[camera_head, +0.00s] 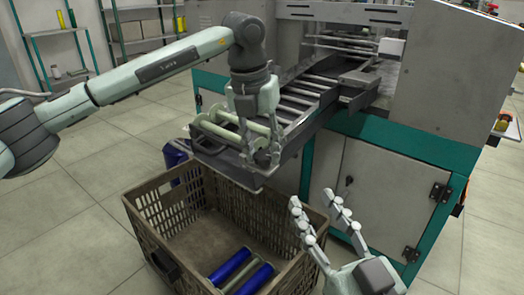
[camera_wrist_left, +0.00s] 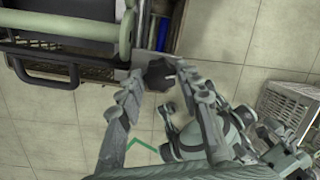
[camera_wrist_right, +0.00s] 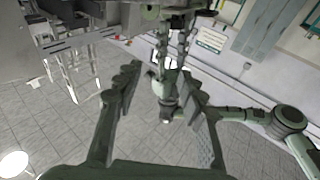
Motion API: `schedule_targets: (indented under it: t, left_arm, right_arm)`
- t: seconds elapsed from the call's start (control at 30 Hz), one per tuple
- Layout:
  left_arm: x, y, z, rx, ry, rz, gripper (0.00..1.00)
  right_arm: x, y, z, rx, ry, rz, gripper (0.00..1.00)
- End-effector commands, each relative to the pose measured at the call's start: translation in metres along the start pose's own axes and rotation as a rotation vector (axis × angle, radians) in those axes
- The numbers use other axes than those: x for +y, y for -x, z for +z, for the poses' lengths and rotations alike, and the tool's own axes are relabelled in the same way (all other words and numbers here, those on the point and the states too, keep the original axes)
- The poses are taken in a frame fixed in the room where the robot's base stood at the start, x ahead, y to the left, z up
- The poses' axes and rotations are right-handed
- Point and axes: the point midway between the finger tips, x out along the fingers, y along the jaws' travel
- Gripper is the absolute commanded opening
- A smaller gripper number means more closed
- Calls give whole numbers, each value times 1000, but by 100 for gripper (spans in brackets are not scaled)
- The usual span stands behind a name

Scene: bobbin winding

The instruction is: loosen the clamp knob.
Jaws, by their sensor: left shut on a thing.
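The clamp knob (camera_wrist_left: 160,75) is dark and lobed, and it shows in the left wrist view at the end of a grey bar. My left gripper (camera_wrist_left: 160,92) has its fingers on either side of the knob and is shut on it. In the head view my left gripper (camera_head: 260,160) hangs at the front end of the chute, and its fingers hide the knob there. My right gripper (camera_head: 318,225) is open and empty at the lower right, right of the crate; its spread fingers also show in the right wrist view (camera_wrist_right: 158,85).
A brown crate (camera_head: 150,215) stands below the chute, with blue and greenish bobbins (camera_head: 232,266) inside. Pale spools (camera_head: 215,130) lie on the chute end. The machine's grey cabinet door (camera_head: 375,195) is to the right. Shelves stand at the back left.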

Motion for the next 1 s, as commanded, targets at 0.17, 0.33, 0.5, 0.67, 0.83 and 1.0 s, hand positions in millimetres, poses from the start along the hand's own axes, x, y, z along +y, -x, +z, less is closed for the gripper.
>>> schedule_targets:
  t: [0.17, 0.33, 0.5, 0.67, 0.83, 1.0]
  left_arm:
    - [0, 0, 1, -3, 47, -1, 6]
    - [0, 1, 1, -3, 65, -1, 6]
    - [0, 1, 1, -3, 67, -1, 6]
    - [0, 1, 1, -3, 66, -1, 6]
    - [0, 1, 1, -2, 65, -1, 53]
    - [0, 0, 0, -1, 65, 0, 56]
  right_arm:
    - [-2, 0, -6, 30, -6, -4, 40]
    - [-3, 0, -8, 39, -7, -6, 40]
    - [-3, 0, -8, 40, -7, -6, 40]
    - [-3, 0, -8, 40, -7, -6, 40]
    - [-3, 0, -9, 40, -7, -6, 40]
    - [-3, 0, -8, 40, -7, -6, 40]
